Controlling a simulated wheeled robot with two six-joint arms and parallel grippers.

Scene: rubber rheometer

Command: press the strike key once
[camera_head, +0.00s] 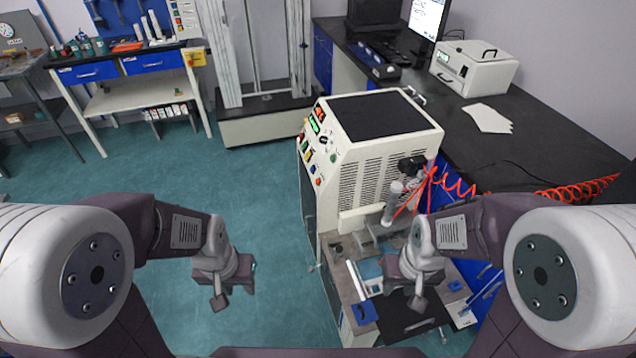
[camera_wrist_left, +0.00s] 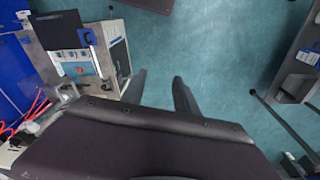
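The rheometer (camera_head: 375,145) is a large cream cabinet with a black top and side vents, right of centre in the head view. Its control panel (camera_head: 316,142) on the left-facing side carries small displays and several coloured keys. The keys are too small to tell which one is the strike key. My left gripper (camera_head: 220,302) hangs over open floor, left of the machine and apart from it. In the left wrist view (camera_wrist_left: 160,88) its two fingers are spread with nothing between them. My right gripper (camera_head: 418,304) points down over the machine's lower front worktop; its finger gap is not clear.
A black bench (camera_head: 540,135) with a white instrument (camera_head: 474,67) and paper stands at the right. A red coiled hose (camera_head: 580,188) runs along it. A workbench with blue drawers (camera_head: 155,62) is at the back left. The green floor (camera_head: 240,180) left of the rheometer is clear.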

